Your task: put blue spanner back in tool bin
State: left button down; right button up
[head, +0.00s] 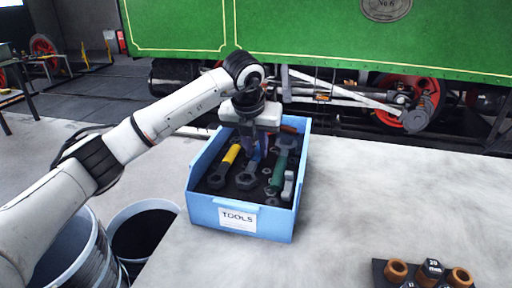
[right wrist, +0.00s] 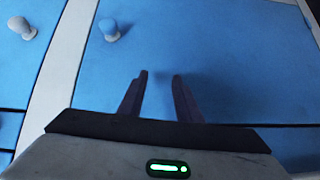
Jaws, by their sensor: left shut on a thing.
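The blue tool bin (head: 262,222), labelled TOOLS, stands on the pale worktop. My left gripper (head: 257,146) points down inside the bin, near its far side. It is shut on the blue spanner (head: 252,160), which is mostly hidden by the fingers and low among the other tools. I cannot tell if the spanner touches the bin floor. My right gripper is outside the head view. In the right wrist view it (right wrist: 158,82) has its two fingers apart, with nothing between them.
In the bin lie a yellow-handled tool (head: 231,156), a green-handled tool (head: 282,168) and grey metal pieces. A dark block with several brown and black pieces (head: 432,270) sits at the front right. Buckets (head: 144,212) stand left of the worktop. A blue panel with knobs (right wrist: 230,60) faces my right gripper.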

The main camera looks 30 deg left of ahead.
aim_at(251, 165)
pick_arm(q)
jog(key=c, duration=1.5)
grip_release()
jog(key=shift+f, duration=0.1)
jog(key=shift+c, duration=0.2)
jog(key=shift+r, duration=0.25)
jog(key=v, duration=1.2)
jog(key=shift+f, duration=0.1)
